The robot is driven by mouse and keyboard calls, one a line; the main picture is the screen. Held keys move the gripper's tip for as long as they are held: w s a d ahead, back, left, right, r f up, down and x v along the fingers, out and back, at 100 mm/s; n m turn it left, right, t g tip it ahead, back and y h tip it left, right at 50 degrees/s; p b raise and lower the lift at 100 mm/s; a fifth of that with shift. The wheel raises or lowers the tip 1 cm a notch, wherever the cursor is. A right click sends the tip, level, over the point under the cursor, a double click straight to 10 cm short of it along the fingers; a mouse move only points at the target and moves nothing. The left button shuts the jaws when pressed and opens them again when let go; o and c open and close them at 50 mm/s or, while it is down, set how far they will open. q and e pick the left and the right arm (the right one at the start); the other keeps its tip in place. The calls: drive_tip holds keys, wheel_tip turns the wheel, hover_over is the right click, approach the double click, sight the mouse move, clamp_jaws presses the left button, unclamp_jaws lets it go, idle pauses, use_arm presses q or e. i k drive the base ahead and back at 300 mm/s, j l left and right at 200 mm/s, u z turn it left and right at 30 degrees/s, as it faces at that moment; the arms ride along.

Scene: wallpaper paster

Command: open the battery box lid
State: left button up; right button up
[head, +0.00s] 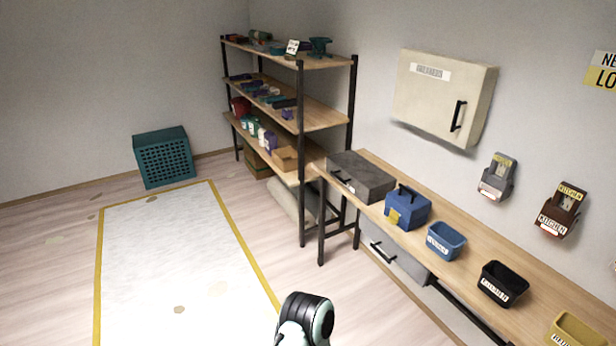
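No readable label marks a battery box. A blue box (407,207) with a dark top handle and a yellow front latch stands on the wooden bench (466,239); its lid looks shut. A flat dark grey case (360,176) lies left of it at the bench's end, and it also looks shut. I cannot tell which of them is the battery box. Neither gripper is in view. Only a rounded black and pale link of my own arm shows at the bottom middle, well short of the bench.
Right of the blue box stand a blue bin (445,241), a black bin (502,285) and a yellow bin (577,331). A wall cabinet (444,97) hangs above. A loaded shelf rack (301,150) adjoins the bench.

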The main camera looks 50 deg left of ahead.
sight(367, 178)
drive_tip(key=u, duration=1.4)
drive_tip(key=i+j+z, duration=0.2)
drive_tip(key=i+j, duration=0.35)
drive_tip(key=i+j+z, duration=0.15)
drive_tip(key=i+j, duration=0.5)
drive_tip(key=i+j+z, duration=0.2)
drive_tip(key=i+j, duration=0.4)
drive_tip(key=j, duration=0.15)
